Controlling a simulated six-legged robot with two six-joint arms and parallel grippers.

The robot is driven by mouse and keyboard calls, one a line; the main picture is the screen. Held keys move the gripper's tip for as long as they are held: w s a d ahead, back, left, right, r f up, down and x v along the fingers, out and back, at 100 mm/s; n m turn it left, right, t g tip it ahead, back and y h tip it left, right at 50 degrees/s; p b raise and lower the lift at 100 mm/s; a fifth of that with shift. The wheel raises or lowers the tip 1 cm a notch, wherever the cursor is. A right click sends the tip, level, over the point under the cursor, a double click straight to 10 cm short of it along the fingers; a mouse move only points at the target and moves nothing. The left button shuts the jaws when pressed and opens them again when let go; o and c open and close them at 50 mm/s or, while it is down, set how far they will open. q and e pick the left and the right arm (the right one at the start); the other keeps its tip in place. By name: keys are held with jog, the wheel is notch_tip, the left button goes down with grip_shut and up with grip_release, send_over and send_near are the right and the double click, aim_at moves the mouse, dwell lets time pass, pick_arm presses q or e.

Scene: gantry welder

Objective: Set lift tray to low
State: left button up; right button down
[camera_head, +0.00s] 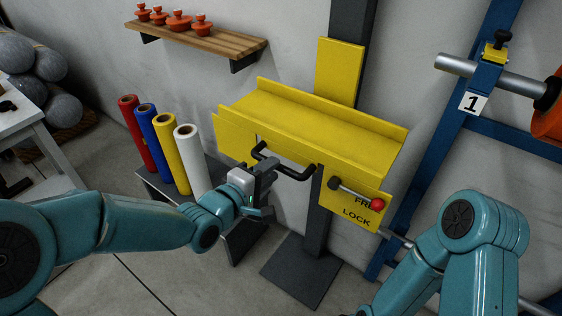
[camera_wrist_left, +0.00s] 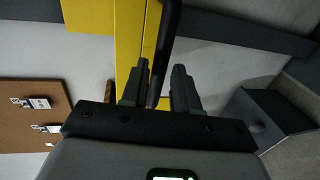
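The yellow lift tray (camera_head: 310,125) is mounted on a dark upright post (camera_head: 320,215). A black bar handle (camera_head: 285,170) sticks out from its front, and it also shows in the wrist view (camera_wrist_left: 164,45). A lever with a red knob (camera_head: 377,204) sits on the yellow plate marked with a partly covered FREE and LOCK; the lever points right, near FREE. My left gripper (camera_head: 268,185) is at the left part of the handle. In the wrist view its fingers (camera_wrist_left: 162,85) are apart with the bar between them, nearer the left finger. My right gripper is out of view; only its arm shows.
Red, blue, yellow and white rolls (camera_head: 190,160) stand on a low dark stand left of the tray. A wooden shelf (camera_head: 205,38) with orange pieces hangs above. A blue frame (camera_head: 440,140) with a metal bar stands at right.

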pick_arm(q)
jog(key=x, duration=0.5)
grip_shut()
notch_tip(320, 180, down, 22)
jog(key=b, duration=1.8)
jog(key=shift+s+f, duration=0.2)
grip_release()
jog(key=shift+r, duration=0.15)
